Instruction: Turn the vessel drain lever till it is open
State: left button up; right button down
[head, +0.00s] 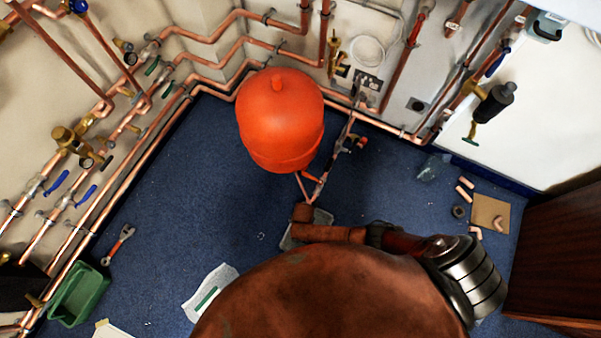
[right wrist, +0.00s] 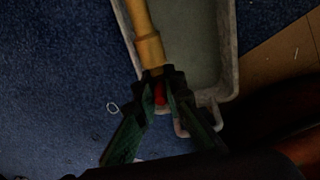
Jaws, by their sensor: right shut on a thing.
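The vessel (head: 280,115) is a rounded orange-red tank, left of centre in the head view. Thin pipework (head: 318,190) runs below it. In the right wrist view my right gripper (right wrist: 163,86) is shut on a small red piece, the drain lever (right wrist: 160,94), mostly hidden between the fingers. A brass-coloured fitting and pipe (right wrist: 149,45) extend upward from there, over a grey tray (right wrist: 229,60). The lever's angle is too hidden to tell. I cannot make out my right fingertips in the head view. My left gripper is not in view.
Copper pipes with valves line the left wall (head: 130,170) and the back. A green bin (head: 80,293) and a wrench (head: 120,243) lie at left. Cardboard (head: 490,214) and loose copper pieces lie at right, near a wooden cabinet (head: 560,260). Blue floor is open between.

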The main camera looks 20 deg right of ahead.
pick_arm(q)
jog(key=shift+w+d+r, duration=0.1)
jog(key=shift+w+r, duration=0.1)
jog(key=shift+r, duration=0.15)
pick_arm(e)
jog(key=shift+g+h, duration=0.3)
jog(key=c, duration=2)
grip_release()
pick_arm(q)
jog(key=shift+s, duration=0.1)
pick_arm(e)
notch_tip(320, 180, up, 12)
jog(key=shift+w, duration=0.1)
jog(key=shift+a, duration=0.1)
